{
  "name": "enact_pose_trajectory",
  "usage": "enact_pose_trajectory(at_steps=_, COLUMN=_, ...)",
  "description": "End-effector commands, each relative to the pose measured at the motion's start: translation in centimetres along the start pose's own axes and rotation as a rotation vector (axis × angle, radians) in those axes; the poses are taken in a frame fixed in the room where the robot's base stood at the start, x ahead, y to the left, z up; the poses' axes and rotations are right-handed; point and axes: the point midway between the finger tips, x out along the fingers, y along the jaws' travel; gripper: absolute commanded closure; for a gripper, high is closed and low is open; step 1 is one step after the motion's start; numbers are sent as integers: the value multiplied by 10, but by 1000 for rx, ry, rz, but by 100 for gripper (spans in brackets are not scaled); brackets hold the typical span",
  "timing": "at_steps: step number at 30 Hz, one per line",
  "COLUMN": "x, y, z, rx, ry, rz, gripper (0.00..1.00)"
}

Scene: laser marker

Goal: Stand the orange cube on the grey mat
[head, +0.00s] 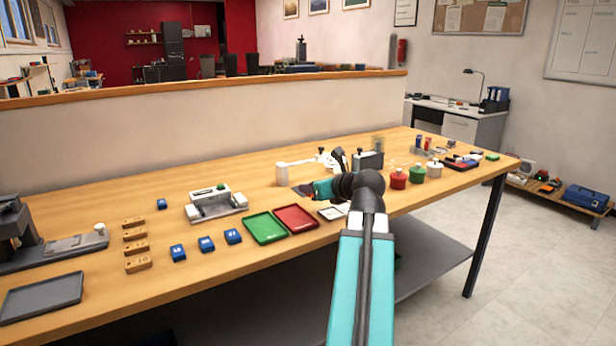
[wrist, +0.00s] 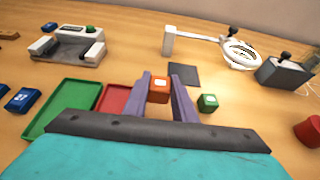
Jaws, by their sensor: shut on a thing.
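The orange cube (wrist: 158,92), with a pale patch on one face, is between the two purple-grey fingers of my gripper (wrist: 163,80) in the wrist view. The gripper is shut on it. The grey mat (wrist: 185,73) lies flat on the table, just beyond and to the right of the cube; the visible part of it is bare. How high the cube is above the table is hard to tell. In the head view, my arm hides the cube and most of the area around it.
A green cube (wrist: 208,103) stands to the right of the fingers. A red tray (head: 297,218) and a green tray (head: 266,228) lie to the left. A white magnifier arm (wrist: 195,38) stands behind the mat, with a grey box (wrist: 284,72) at right.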

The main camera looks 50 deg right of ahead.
Motion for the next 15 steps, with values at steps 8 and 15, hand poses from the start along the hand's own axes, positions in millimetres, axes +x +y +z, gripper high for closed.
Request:
enact_pose_trajectory(at_steps=8, x=2, y=-2, z=5, rx=0, ry=-1, rz=3, gripper=97)
enact_pose_trajectory(at_steps=15, x=5, y=-3, z=6, rx=0, ry=-1, rz=4, gripper=97)
